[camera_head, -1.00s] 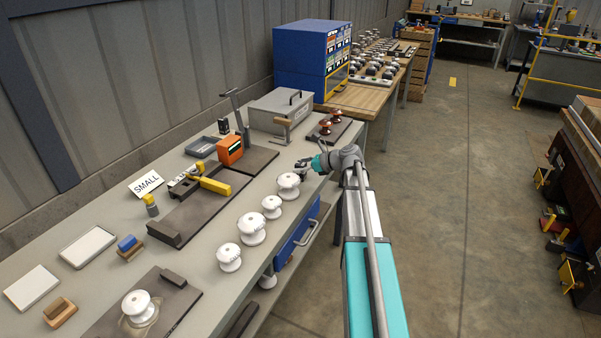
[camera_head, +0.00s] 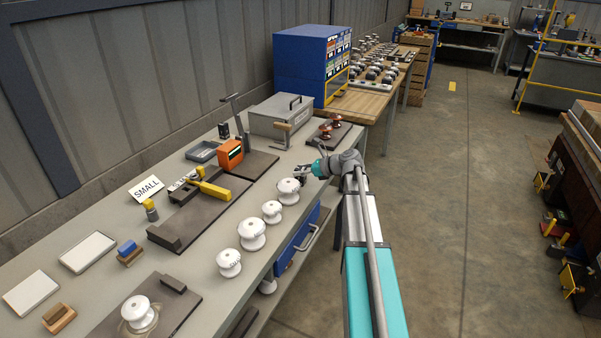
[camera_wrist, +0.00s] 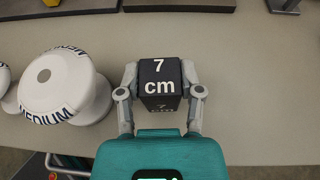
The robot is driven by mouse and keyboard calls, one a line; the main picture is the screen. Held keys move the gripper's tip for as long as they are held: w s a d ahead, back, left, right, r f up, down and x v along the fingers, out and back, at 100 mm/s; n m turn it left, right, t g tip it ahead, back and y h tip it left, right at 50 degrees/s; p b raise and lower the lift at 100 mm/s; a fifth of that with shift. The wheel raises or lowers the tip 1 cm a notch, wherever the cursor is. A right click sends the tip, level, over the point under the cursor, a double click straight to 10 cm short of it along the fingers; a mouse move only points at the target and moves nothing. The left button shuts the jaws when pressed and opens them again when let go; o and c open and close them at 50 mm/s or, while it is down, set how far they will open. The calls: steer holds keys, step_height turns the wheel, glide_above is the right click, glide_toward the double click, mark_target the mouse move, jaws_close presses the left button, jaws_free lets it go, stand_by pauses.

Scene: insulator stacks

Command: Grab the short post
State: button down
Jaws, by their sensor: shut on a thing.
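A black square post (camera_wrist: 160,82) marked "7 cm" stands between the fingers of my gripper (camera_wrist: 160,90) in the wrist view. The fingers press on its left and right sides. In the head view my gripper (camera_head: 304,174) is low at the bench's right edge, just behind a white insulator (camera_head: 289,190). The post is small and dark there and partly hidden by my gripper. I cannot tell whether it touches the bench. In the wrist view a white insulator (camera_wrist: 62,88) marked "MEDIUM" is close to the left of the post, apart from it.
More white insulators (camera_head: 252,232) line the bench (camera_head: 200,270) edge toward the front. A dark fixture with a yellow handle (camera_head: 213,190) and a "SMALL" sign (camera_head: 146,189) lie to the left. Orange-brown insulators (camera_head: 326,130) and a grey box (camera_head: 280,114) are behind.

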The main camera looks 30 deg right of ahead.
steer(key=shift+r+p, duration=1.35)
steer(key=shift+r, duration=0.15)
steer(key=s+d+r+p, duration=0.2)
steer(key=s+r+p, duration=0.8)
steer(key=s, duration=0.4)
steer(key=shift+w, duration=0.1)
